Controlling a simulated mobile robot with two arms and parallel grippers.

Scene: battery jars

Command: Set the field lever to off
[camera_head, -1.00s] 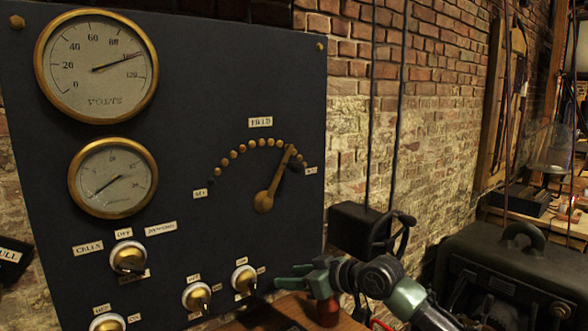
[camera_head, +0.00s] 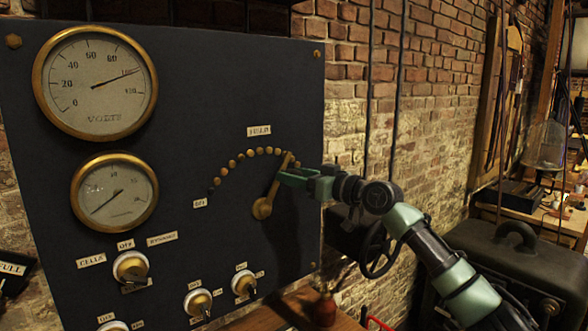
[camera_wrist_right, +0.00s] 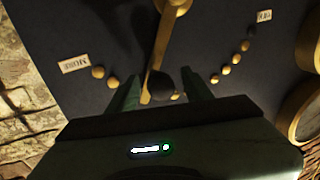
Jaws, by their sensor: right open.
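The field lever (camera_head: 271,195) is a brass arm on the dark panel under the FIELD label (camera_head: 259,130). It points up and to the right along an arc of brass studs. The off label (camera_head: 200,203) is at the arc's left end. My right gripper (camera_head: 287,178) is open at the lever's upper part. In the right wrist view the lever (camera_wrist_right: 168,40) and its dark knob (camera_wrist_right: 162,84) lie between the open fingers (camera_wrist_right: 161,92), with gaps visible at both sides. The MORE label (camera_wrist_right: 74,64) shows there but is hidden in the head view. My left gripper is not in view.
The panel carries a volt gauge (camera_head: 95,82), a smaller gauge (camera_head: 114,192) and several knobs below, including the cells knob (camera_head: 130,268). A black handwheel (camera_head: 376,250) stands close under my right arm. A wooden shelf (camera_head: 270,318) is below.

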